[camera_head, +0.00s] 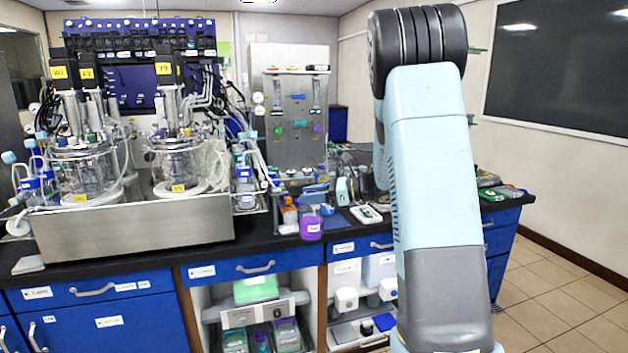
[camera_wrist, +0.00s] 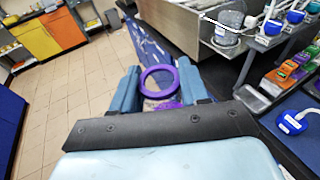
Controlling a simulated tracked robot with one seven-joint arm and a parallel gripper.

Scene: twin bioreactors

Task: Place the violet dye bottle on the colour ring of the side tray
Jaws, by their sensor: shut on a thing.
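In the wrist view my gripper (camera_wrist: 158,80) is shut on a violet thing, which I take to be the violet dye bottle (camera_wrist: 159,69). Its round violet rim shows between the two blue fingers, with more violet just below it, and its lower part is hidden. In the head view a violet container (camera_head: 311,228) shows at the bench's front edge; I cannot tell whether it is the same bottle. My arm fills the right of the head view, and I cannot make out my gripper there. I cannot clearly make out the side tray or its colour ring.
Two glass bioreactors stand in a steel trough (camera_head: 135,235) on the dark bench at left. Small bottles and boxes crowd the bench beside it, including a blue-capped container (camera_wrist: 293,122). Open shelves and blue drawers (camera_head: 255,268) are below. Tiled floor (camera_wrist: 75,95) is clear.

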